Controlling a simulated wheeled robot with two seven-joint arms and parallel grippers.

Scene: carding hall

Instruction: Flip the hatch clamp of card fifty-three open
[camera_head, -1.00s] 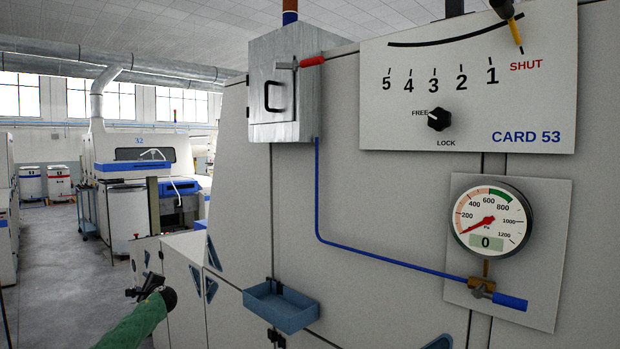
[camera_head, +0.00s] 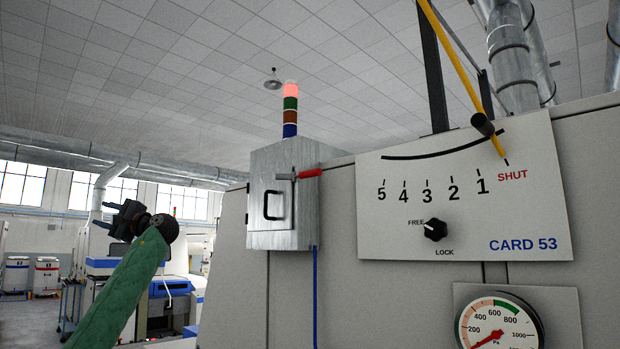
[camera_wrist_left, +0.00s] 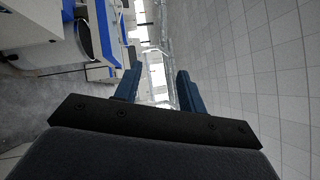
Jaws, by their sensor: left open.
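The hatch clamp has a red handle (camera_head: 310,173) and lies across the upper right of a grey metal hatch box (camera_head: 283,230) on card fifty-three, in the head view. The handle points right, nearly level. The hatch door has a black pull handle (camera_head: 270,205). My left gripper (camera_head: 120,215) is raised at the left of the head view, apart from the box and clamp. In the left wrist view its two blue fingers (camera_wrist_left: 158,88) stand apart with nothing between them. My right gripper is not in view.
The card panel (camera_head: 470,200) carries a yellow lever (camera_head: 450,70) near SHUT and a black knob (camera_head: 435,230) pointing to FREE. A gauge (camera_head: 498,328) is cut off below. A signal tower (camera_head: 290,105) glows red on top. Open air lies between gripper and box.

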